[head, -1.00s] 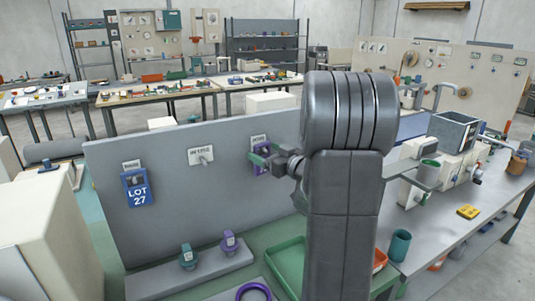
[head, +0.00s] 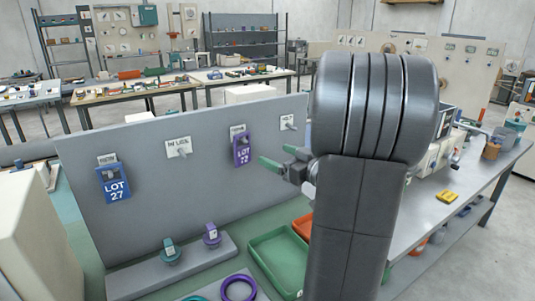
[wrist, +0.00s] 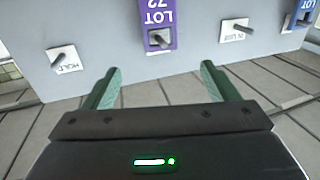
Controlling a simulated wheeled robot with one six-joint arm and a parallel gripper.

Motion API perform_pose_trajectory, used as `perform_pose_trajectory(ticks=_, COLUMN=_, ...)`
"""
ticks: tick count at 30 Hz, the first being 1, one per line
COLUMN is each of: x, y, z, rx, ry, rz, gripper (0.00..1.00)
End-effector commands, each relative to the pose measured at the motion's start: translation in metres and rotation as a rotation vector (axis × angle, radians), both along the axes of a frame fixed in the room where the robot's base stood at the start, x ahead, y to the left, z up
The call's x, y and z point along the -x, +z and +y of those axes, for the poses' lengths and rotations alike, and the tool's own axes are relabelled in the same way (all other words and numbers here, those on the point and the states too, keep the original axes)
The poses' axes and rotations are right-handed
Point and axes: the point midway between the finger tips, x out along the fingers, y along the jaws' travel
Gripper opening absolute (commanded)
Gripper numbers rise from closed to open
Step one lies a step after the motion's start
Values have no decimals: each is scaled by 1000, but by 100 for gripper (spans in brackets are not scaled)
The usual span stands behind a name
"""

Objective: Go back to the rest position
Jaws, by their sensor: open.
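My gripper (head: 277,157) is open and empty in the head view, to the right of the purple LOT 72 tag (head: 241,153) and apart from it. In the wrist view my gripper's two green fingers (wrist: 158,72) are spread wide with nothing between them. The purple tag also shows upside down at the top of the wrist view (wrist: 158,16), hanging on a peg of the grey upright panel (head: 140,215). The blue LOT 27 tag (head: 115,184) hangs on the panel's left peg. My arm hides part of the bench on the right.
Bare pegs with white labels stand at IN USE (head: 178,148) and HOLD (head: 288,122). Below the panel are a teal piece (head: 170,252) and a purple piece (head: 211,236) on a grey ledge, a green tray (head: 277,262) and a purple ring (head: 239,289).

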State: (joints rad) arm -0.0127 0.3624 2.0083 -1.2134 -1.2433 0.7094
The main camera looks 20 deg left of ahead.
Motion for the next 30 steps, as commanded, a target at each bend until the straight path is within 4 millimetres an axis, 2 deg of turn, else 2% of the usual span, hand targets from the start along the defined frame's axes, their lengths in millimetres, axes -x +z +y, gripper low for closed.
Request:
perform_pose_trajectory(ticks=6, x=6, y=0, z=-12, rx=0, ry=0, rz=1, gripper=80)
perform_pose_trajectory(ticks=18, x=6, y=0, z=-11, rx=0, ry=2, rz=1, gripper=80)
perform_pose_trajectory(ticks=23, x=1, y=1, z=-1, rx=1, ry=4, rz=0, gripper=80)
perform_pose_trajectory(ticks=30, x=-14, y=1, z=31, rx=0, ry=5, rz=1, gripper=80)
